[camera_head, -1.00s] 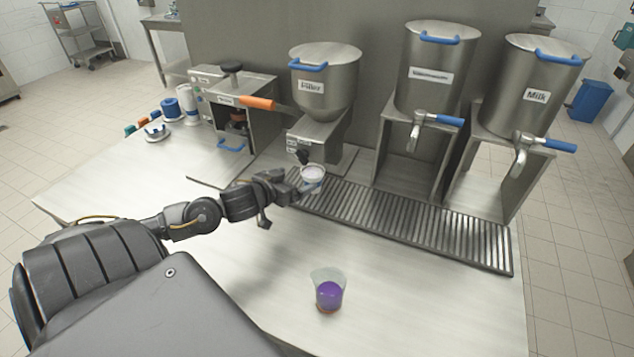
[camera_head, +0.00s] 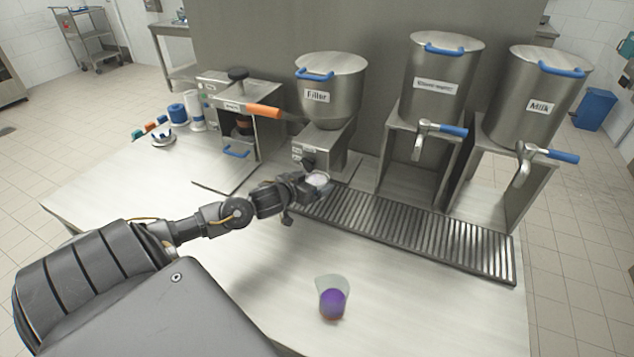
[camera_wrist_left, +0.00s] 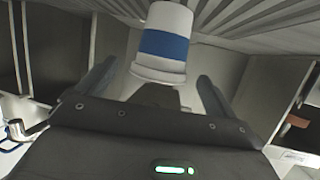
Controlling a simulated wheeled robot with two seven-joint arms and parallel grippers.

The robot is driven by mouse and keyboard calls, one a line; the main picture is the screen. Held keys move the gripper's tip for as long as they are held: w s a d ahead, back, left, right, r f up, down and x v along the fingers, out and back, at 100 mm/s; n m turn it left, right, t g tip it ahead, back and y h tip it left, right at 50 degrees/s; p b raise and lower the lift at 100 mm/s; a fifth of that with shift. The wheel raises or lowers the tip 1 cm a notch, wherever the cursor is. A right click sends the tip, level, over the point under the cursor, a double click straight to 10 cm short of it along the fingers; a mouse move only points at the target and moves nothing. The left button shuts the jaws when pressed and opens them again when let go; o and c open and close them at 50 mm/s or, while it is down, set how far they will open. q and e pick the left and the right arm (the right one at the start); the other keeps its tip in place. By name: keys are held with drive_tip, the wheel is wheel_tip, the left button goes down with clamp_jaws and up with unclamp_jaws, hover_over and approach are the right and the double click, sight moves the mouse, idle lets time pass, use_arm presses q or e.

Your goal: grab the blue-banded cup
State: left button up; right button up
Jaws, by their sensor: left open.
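The white blue-banded cup (camera_head: 318,179) stands under the filler's spout at the left end of the drip grate. In the head view my left gripper hides much of its lower part. In the left wrist view the cup (camera_wrist_left: 165,42) shows its blue band, and it lies ahead of and between the two fingers. My left gripper (camera_head: 304,188) is open right at the cup. In the left wrist view the gripper (camera_wrist_left: 155,85) has a finger to each side of the cup, with gaps visible. My right gripper is not in view.
A clear cup with purple contents (camera_head: 333,298) stands at the table's front. The filler (camera_head: 330,90) rises above the blue-banded cup. The slotted drip grate (camera_head: 420,230) runs right, below two steel dispensers, one labelled Milk (camera_head: 535,90). The left table area is mostly clear.

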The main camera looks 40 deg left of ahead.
sight(315, 179)
use_arm(q)
drive_tip(key=x, duration=0.3)
drive_tip(key=shift+w+f, duration=0.15)
drive_tip(key=shift+w, duration=0.05)
drive_tip(key=shift+s, duration=0.1)
drive_tip(key=c, duration=1.2)
drive_tip(key=shift+c, duration=0.2)
drive_tip(key=shift+r+b, duration=0.25)
drive_tip(key=shift+b, duration=0.05)
drive_tip(key=s, duration=0.5)
drive_tip(key=s+d+b, duration=0.1)
drive_tip(key=s, duration=0.5)
drive_tip(key=s+d+b, duration=0.1)
drive_tip(key=s, duration=0.4)
drive_tip(key=shift+s, duration=0.15)
drive_tip(key=shift+s+r, duration=0.1)
drive_tip(key=shift+s, duration=0.65)
